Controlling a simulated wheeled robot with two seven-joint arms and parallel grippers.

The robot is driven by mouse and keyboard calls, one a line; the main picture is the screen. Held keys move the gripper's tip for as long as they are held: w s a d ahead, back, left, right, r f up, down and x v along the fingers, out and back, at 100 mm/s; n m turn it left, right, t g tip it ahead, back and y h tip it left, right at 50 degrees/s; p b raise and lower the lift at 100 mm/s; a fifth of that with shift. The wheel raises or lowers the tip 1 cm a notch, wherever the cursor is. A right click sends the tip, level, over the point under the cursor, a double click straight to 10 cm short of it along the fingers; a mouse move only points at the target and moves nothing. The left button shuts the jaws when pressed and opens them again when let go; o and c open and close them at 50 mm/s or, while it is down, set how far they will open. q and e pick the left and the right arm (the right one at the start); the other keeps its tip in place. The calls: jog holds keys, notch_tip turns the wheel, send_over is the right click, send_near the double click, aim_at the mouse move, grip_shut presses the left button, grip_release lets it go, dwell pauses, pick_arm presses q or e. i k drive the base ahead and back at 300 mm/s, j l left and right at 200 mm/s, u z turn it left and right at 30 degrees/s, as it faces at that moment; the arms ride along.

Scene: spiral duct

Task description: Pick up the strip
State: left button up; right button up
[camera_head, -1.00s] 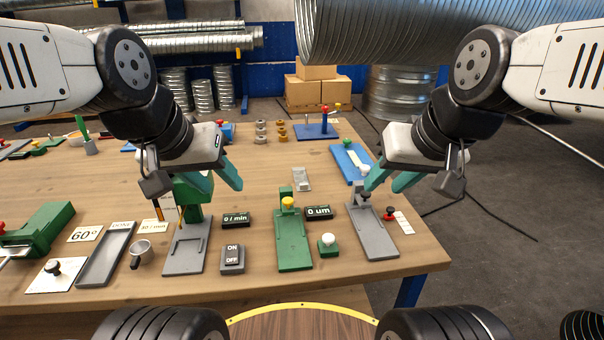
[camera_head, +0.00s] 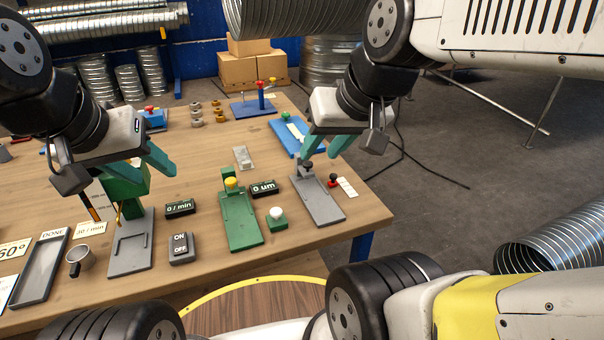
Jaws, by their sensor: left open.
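I cannot tell for certain which thing is the strip. A small flat grey metal piece (camera_head: 243,158) lies on the table between my grippers, and a narrow pale strip-like piece (camera_head: 347,187) lies by the right edge. My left gripper (camera_head: 148,168) is open and empty, above the green and grey stand at the left. My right gripper (camera_head: 322,152) has its teal fingers apart, with nothing seen between them, near the grey fixture (camera_head: 318,200) and the blue fixture (camera_head: 292,137). Both are apart from the grey piece.
A green fixture (camera_head: 240,222) with a yellow knob, a white-knobbed green block (camera_head: 276,220), an ON/OFF switch (camera_head: 181,249), small displays and a grey DONE tray (camera_head: 40,270) stand along the front. A spiral duct (camera_head: 555,238) shows at right. Bare tabletop surrounds the grey piece.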

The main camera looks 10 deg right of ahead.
aim_at(243, 155)
jog(key=i+l, duration=0.15)
jog(key=l, duration=0.2)
jog(key=i+l+z, duration=0.15)
jog(key=l, duration=0.25)
jog(key=i+l, duration=0.15)
jog(key=l, duration=0.2)
jog(key=z, duration=0.05)
